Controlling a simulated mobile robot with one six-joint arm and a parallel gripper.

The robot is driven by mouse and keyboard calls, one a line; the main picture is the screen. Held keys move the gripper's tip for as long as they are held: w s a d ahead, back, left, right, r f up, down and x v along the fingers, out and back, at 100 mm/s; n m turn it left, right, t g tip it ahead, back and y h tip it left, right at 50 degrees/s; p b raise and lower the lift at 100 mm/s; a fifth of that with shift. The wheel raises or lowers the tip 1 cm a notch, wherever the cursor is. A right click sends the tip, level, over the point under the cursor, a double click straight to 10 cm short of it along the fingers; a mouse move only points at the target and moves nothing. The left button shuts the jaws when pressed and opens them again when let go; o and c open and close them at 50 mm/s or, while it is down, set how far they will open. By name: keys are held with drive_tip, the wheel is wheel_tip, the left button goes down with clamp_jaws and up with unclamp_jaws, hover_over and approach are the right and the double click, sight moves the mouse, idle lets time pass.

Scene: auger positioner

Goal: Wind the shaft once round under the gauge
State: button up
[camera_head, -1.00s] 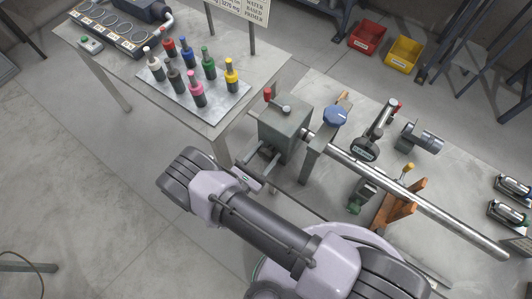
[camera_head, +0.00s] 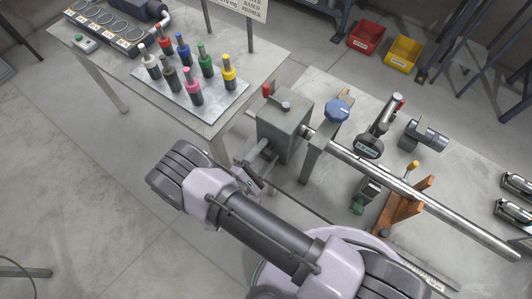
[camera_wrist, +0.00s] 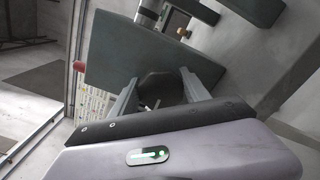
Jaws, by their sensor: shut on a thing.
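The long bright metal shaft (camera_head: 440,207) runs from the grey-green box (camera_head: 285,124) down to the right, past an upright post beside the box. A dark gauge-like device with a small display (camera_head: 370,147) stands behind the shaft near its middle. My gripper (camera_head: 256,172) is at the near left side of the box. In the wrist view its two jaws (camera_wrist: 163,96) are shut on a dark round crank knob (camera_wrist: 160,88), in front of the box's flat face (camera_wrist: 115,55). My wrist hides most of the crank in the head view.
A blue knob (camera_head: 337,111) tops the post. A motor-like grey part (camera_head: 424,135) lies behind. A tray of coloured bottles (camera_head: 215,100) stands on the left table. Open floor lies at lower left.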

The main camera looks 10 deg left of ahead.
drive_tip(key=shift+f+m, duration=0.1)
drive_tip(key=shift+m, duration=0.5)
drive_tip(key=o, duration=1.3)
drive_tip(key=shift+m, duration=0.3)
drive_tip(key=v, duration=1.7)
drive_tip(key=shift+s+a, duration=0.1)
drive_tip(key=shift+s, duration=0.15)
